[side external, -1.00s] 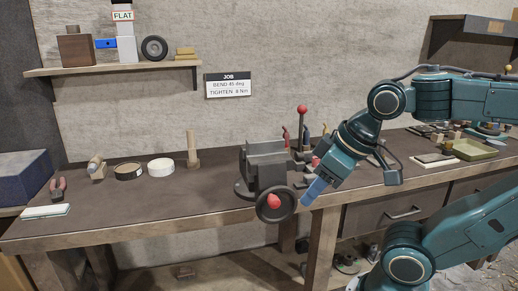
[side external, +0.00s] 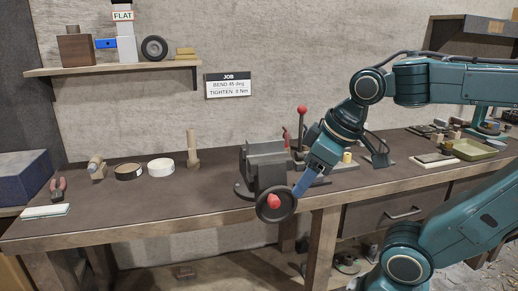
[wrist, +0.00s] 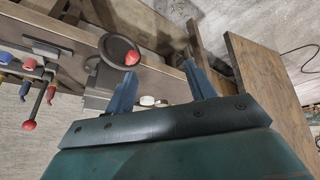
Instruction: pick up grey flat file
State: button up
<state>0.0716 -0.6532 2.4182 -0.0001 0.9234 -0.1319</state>
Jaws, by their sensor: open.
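I cannot make out a grey flat file for sure in either view. Red-handled and blue-handled tools stand in a rack behind the vise; in the wrist view a red handle (wrist: 28,66) and a blue handle (wrist: 25,88) show at the left, and a red one (side external: 285,133) shows in the side view. Which tool is the file I cannot tell. My gripper (side external: 302,186) is open, its blue fingers pointing down at the bench's front edge, right of the vise wheel. In the wrist view my gripper (wrist: 160,69) has nothing between its fingertips.
A vise (side external: 266,163) with a round handwheel (side external: 288,210) stands just left of my gripper. A red-knobbed lever (side external: 302,122) rises behind it. A green tray (side external: 475,150) and small parts lie at the right.

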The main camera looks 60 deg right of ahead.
jog(key=w+d+r+n+g, duration=0.2)
jog(key=w+d, duration=0.5)
jog(key=n+g, duration=0.3)
jog(key=n, duration=0.3)
send_over(319, 181)
jog(key=w, duration=0.2)
notch_tip(319, 181, down, 10)
jog(key=shift+d, duration=0.2)
jog(key=shift+f, duration=4.25)
